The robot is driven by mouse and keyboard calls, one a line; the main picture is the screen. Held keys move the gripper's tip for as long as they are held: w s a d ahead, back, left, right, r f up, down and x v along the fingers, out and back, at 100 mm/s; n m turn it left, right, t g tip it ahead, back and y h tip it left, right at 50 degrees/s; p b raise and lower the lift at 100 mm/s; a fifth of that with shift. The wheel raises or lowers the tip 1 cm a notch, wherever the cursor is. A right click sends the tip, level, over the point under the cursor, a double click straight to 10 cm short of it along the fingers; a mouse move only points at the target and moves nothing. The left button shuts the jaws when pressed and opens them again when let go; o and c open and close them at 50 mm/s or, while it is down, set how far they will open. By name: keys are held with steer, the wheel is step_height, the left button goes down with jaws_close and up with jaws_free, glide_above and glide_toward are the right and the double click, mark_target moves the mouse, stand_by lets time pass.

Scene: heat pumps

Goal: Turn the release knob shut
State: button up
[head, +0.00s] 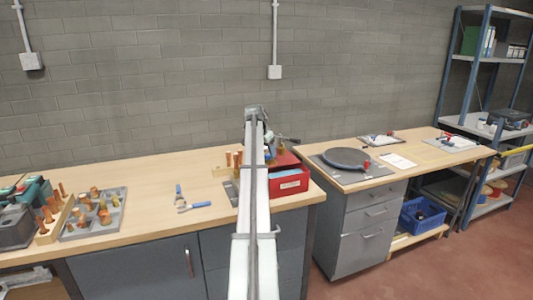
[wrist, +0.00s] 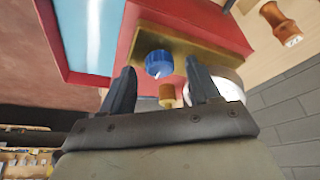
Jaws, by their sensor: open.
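A blue ribbed knob (wrist: 159,64) sits on a brass block (wrist: 190,48) on a red body (wrist: 215,22) in the wrist view. No marking names it as the release knob, and I cannot tell how far it is turned. My gripper (wrist: 160,68) is open, with one dark finger on each side of the knob. I see gaps beside the knob and cannot tell whether either finger touches it. In the head view the red unit (head: 288,181) stands at the right end of the left bench, and my arm hides the knob and gripper.
A smaller brass knob (wrist: 167,95) and a round white-and-metal part (wrist: 225,88) lie close to the right finger.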

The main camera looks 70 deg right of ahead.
steer(key=v, duration=1.3)
